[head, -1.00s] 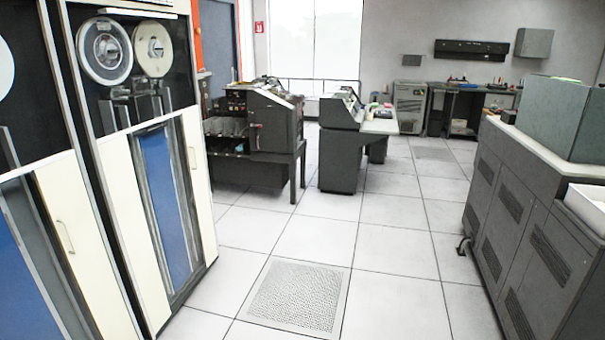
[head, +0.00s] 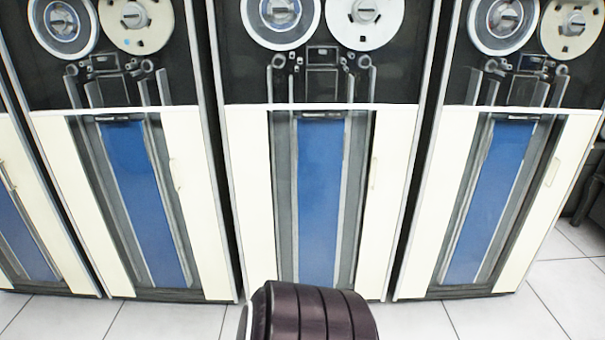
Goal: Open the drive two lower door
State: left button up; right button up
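Several tall tape drives stand side by side in the head view, each with two reels on a black upper panel and a cream lower door with a blue and grey central window. The middle drive's lower door (head: 248,200) faces me straight on and looks shut. A small handle (head: 374,171) shows on its right side. The lower doors of the left drive (head: 75,190) and the right drive (head: 560,185) also look shut. No readable label tells which is drive two. Neither of my grippers is in view.
A dark brown ribbed padded object (head: 312,315), perhaps a chair back, stands in front of the middle drive and covers its bottom edge. Pale tiled floor (head: 165,320) is bare to its left and right. Part of another drive (head: 35,220) shows at far left.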

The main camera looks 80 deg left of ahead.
aim_at(183, 131)
jog(key=u, duration=3.85)
jog(key=i+j+z, duration=0.15)
jog(key=i+j, duration=0.45)
